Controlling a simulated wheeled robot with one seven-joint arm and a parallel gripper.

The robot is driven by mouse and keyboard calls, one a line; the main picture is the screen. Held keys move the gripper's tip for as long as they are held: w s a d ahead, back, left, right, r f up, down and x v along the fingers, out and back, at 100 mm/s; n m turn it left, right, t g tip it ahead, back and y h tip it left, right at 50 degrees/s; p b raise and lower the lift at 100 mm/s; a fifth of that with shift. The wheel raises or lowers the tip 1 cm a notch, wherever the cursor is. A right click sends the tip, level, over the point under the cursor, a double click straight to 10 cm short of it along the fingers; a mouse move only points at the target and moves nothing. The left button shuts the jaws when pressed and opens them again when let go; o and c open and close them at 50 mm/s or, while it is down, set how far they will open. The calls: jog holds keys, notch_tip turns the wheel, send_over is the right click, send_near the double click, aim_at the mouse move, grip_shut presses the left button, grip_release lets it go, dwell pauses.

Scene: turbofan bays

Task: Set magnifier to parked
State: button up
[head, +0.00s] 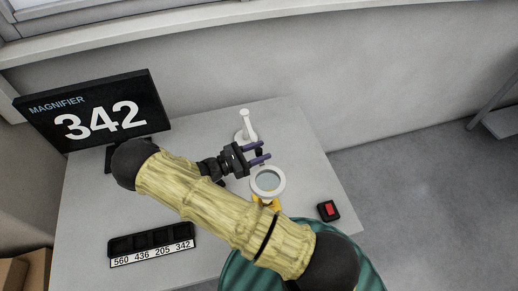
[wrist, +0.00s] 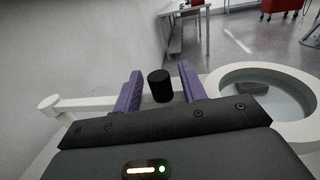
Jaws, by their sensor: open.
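The magnifier has a white ring around a clear lens (head: 268,182) and a white post (head: 247,126) on a round base at the back of the table. In the wrist view its ring (wrist: 226,80) is at the right and a white arm (wrist: 95,101) runs in from the left. A black cylindrical knob (wrist: 160,86) stands up between my fingers. My gripper (head: 267,151) is open, with purple fingers on either side of the knob; a gap shows on both sides. The fingers also show in the wrist view (wrist: 162,88). My gripper hides part of the magnifier's arm.
A monitor (head: 140,88) at the left reads "MAGNIFIER 342". A black tray (head: 153,239) labelled "560 436 205 342" lies at the front left. A black box with a red top (head: 328,210) sits near the right edge. A yellow thing (head: 266,202) shows below the lens. The table's back right is clear.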

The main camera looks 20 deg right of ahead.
jog(key=shift+c, duration=0.2)
grip_shut()
jog(key=shift+w, duration=0.1)
